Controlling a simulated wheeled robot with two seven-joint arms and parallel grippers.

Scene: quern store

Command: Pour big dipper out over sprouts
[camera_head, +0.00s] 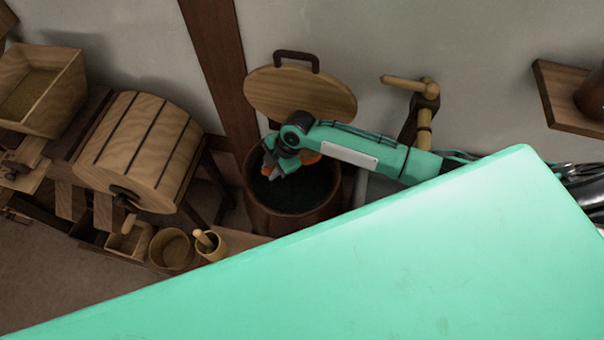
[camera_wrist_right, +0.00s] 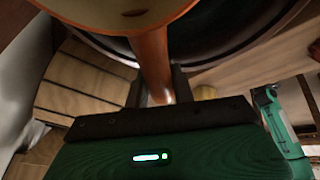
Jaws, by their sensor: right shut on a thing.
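My right gripper (camera_head: 276,158) hangs over the mouth of a dark brown tub (camera_head: 290,222). In the right wrist view my right gripper (camera_wrist_right: 158,88) is shut on the orange-brown handle of the big dipper (camera_wrist_right: 152,58). The dipper's pale bowl shows at the top edge of that view, partly cut off, so its contents cannot be told. In the head view the dipper is mostly hidden; only small orange patches show by the gripper. Dark green matter, possibly the sprouts (camera_head: 297,192), lies inside the tub. My left gripper is not in view.
A round wooden lid (camera_head: 300,95) with a dark handle leans behind the tub. A slatted wooden drum (camera_head: 138,150) stands to the left. Small wooden vessels, including a bowl (camera_head: 171,251) and a mortar (camera_head: 210,245), stand in front. A wall shelf (camera_head: 565,100) is at right.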

